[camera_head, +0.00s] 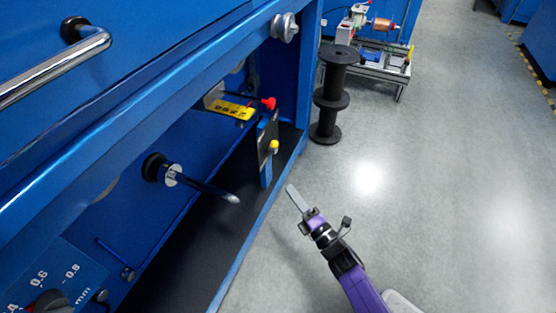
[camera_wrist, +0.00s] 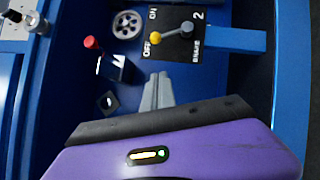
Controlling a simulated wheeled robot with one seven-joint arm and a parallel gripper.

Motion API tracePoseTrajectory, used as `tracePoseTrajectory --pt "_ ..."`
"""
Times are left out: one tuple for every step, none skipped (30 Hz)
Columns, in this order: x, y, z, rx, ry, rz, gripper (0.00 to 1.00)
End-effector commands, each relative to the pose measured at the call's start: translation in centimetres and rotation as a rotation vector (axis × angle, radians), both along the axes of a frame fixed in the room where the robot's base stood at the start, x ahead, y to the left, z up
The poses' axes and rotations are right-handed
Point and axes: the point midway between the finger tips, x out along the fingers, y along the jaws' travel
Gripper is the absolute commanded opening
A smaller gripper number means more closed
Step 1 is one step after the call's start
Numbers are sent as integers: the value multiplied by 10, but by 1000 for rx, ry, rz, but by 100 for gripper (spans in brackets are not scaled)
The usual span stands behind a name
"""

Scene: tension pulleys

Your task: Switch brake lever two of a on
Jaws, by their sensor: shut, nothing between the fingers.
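The brake 2 lever is a short grey arm with a yellow knob (camera_wrist: 155,38) on a black plate (camera_wrist: 180,50) marked ON, OFF and BRAKE 2. In the wrist view its knob lies beside the word OFF. In the head view the yellow knob (camera_head: 274,147) shows on the dark plate (camera_head: 263,140) at the open bay's right end. My gripper (camera_head: 291,190) is shut and empty, outside the bay, below and right of the lever in the head view. In the wrist view my gripper (camera_wrist: 157,78) points toward the plate, apart from the knob.
A red knob (camera_head: 268,103) and yellow label (camera_head: 232,110) sit near the plate. A spindle (camera_head: 205,187) sticks out of the bay's back wall. The blue frame edges the bay.

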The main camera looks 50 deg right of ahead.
Motion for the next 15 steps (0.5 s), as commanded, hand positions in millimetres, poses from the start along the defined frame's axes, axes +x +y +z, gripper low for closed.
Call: tracePoseTrajectory --pt "2 0 0 0 -1 0 0" --pt "4 -1 1 0 -1 0 0" --pt "7 -1 1 0 -2 1 0" --pt "9 -2 1 0 -2 1 0" --pt "13 -3 2 0 -2 1 0" --pt "18 -4 3 0 -3 1 0" --pt "23 -5 4 0 -4 1 0" --pt "28 -7 5 0 -4 0 0" --pt "35 -8 6 1 -4 0 0" --pt "41 -10 7 1 -5 1 0" --pt "47 -11 8 0 -4 0 0" --pt "55 -12 9 0 -4 1 0" --pt "61 -13 10 0 -4 1 0" --pt "66 -15 11 0 -3 1 0" --pt "74 -17 12 -1 -4 1 0"
